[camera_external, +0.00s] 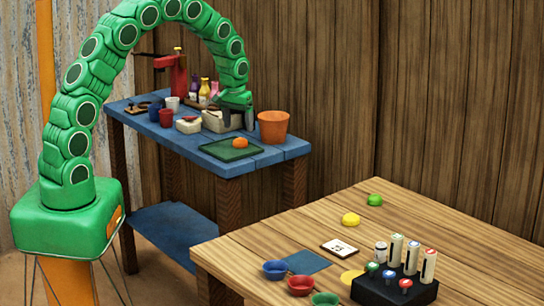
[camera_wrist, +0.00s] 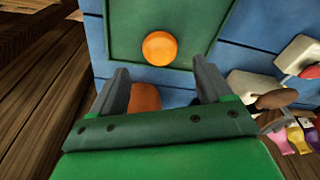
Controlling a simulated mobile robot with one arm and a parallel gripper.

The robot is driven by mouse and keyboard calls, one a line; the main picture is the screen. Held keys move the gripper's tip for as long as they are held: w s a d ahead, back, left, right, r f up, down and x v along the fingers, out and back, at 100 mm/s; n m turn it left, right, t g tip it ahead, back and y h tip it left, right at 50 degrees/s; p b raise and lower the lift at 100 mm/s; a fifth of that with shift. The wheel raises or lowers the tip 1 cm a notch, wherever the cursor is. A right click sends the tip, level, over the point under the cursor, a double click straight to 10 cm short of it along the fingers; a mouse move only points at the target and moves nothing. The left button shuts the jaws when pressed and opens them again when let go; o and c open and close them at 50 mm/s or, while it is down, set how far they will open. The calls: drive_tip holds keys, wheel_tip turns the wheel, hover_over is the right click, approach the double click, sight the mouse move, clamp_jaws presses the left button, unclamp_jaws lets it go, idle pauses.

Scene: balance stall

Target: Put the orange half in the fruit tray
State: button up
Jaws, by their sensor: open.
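The orange half (camera_external: 240,142) lies on a flat green board or shallow tray (camera_external: 218,151) at the front of the blue table. In the wrist view the orange half (camera_wrist: 160,48) shows just beyond and between my fingertips, on the green surface (camera_wrist: 125,30). My gripper (camera_external: 238,122) is open and empty, behind and above the orange half, apart from it. Its two grey fingers show in the wrist view (camera_wrist: 160,68). I cannot tell for sure which thing is the fruit tray; the green one is flat, and a cream box (camera_external: 214,122) stands behind it, partly hidden by my gripper.
An orange bucket (camera_external: 273,126) stands close right of my gripper. A small white box (camera_external: 188,125) with something red, cups (camera_external: 166,118), bottles (camera_external: 204,92) and a red press (camera_external: 178,76) stand left and back. A wooden table (camera_external: 420,215) is in front.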

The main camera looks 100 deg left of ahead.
sight(237, 142)
wheel_tip(237, 142, up, 6)
drive_tip(key=s+d+r+m+h, duration=0.1)
drive_tip(key=d+r+m, duration=0.3)
drive_tip(key=d, duration=1.2)
drive_tip(key=d+r+m, duration=0.2)
drive_tip(key=d+r, duration=0.5)
drive_tip(key=d, duration=0.9)
drive_tip(key=s+d+m+g, duration=0.2)
drive_tip(key=s+d+m, duration=0.5)
drive_tip(key=s+d, duration=1.5)
drive_tip(key=shift+s+d+r+h, duration=0.15)
drive_tip(key=shift+s+r+h, duration=0.15)
drive_tip(key=shift+r, duration=0.1)
